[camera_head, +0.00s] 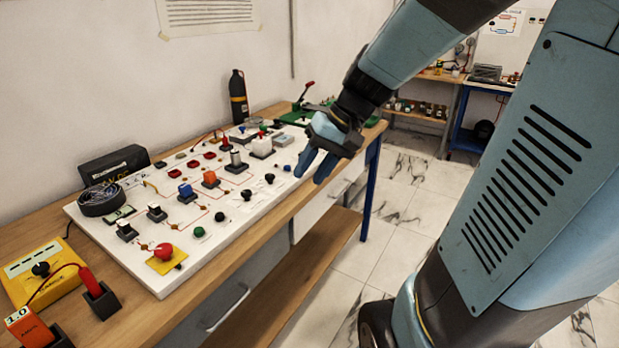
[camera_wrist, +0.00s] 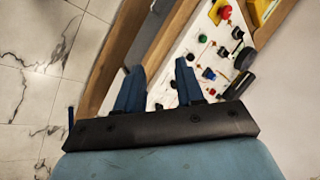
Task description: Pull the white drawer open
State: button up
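The nearer one (camera_head: 210,312) has a long bar handle (camera_head: 228,308) and looks closed. The farther one (camera_head: 312,212), grey-white, lies below my gripper and is partly hidden by the bench edge. My gripper (camera_head: 311,172) hangs above the bench's front edge, apart from both fronts.
A white panel (camera_head: 225,228) with several switches, knobs and components covers much of the benchtop (camera_head: 30,235). A yellow meter (camera_head: 42,272) stands at the left and a black bottle (camera_head: 238,97) at the back. A wooden lower shelf (camera_head: 300,285) runs below. Tiled floor (camera_head: 385,215) is clear in front.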

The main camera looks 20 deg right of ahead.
jog(key=w+d+f+m+t+y, duration=0.3)
jog(key=w+d+f, duration=0.25)
jog(key=w, duration=0.35)
jog(key=w+d+f+m+t+y, duration=0.35)
jog(key=w+f, duration=0.35)
jog(key=w, duration=0.3)
jog(key=w+d+f+m+t+h, duration=0.3)
jog(key=d+f+m+t+h, duration=0.45)
jog(key=d+f, duration=1.35)
jog(key=w+a+f+n, duration=0.1)
jog(key=w+a, duration=0.1)
jog(key=w, duration=1.1)
jog(key=shift+w+a+f+g+h, duration=0.15)
jog(key=shift+a+f+g+h, duration=0.15)
jog(key=shift+a+h, duration=0.1)
jog(key=shift+d, duration=0.1)
grip_shut()
